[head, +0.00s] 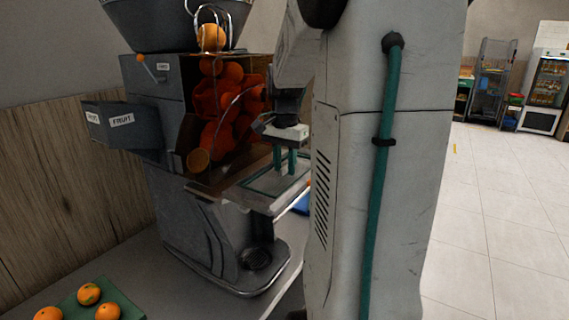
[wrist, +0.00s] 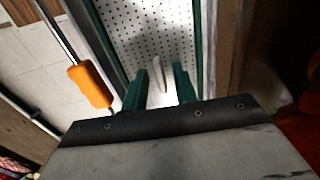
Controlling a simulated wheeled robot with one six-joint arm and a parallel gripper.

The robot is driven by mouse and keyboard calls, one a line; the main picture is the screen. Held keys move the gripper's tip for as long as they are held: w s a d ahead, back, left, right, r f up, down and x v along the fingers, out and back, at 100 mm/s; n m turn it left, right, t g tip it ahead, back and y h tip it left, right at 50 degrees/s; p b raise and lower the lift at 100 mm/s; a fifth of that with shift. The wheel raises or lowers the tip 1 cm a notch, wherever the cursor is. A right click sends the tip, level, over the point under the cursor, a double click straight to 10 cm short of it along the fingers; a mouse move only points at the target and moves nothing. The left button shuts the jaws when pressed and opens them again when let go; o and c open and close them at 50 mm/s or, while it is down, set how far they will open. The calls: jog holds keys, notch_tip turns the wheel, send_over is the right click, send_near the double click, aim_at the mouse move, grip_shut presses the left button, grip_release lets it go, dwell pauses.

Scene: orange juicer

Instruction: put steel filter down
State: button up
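The steel filter (wrist: 150,35) is a light perforated plate with dark green edges in the wrist view. In the head view it appears as a flat tray (head: 262,186) with a green outline on the juicer's front, below the oranges. A thin pale upright tab (wrist: 158,75) on the filter stands between my fingertips. My gripper (head: 284,161) points down over the filter. Its two green fingers, also in the wrist view (wrist: 161,90), are apart, with visible gaps on both sides of the tab.
The grey juicer (head: 170,190) stands on a counter beside a wooden wall. A green tray (head: 128,301) with several oranges lies at the lower left. An orange-handled tool (wrist: 90,84) shows beside the filter in the wrist view. Open tiled floor (head: 490,220) lies to the right.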

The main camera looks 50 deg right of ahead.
aim_at(285, 167)
notch_tip(285, 167, up, 12)
jog(key=shift+r, duration=0.2)
dwell(1.4)
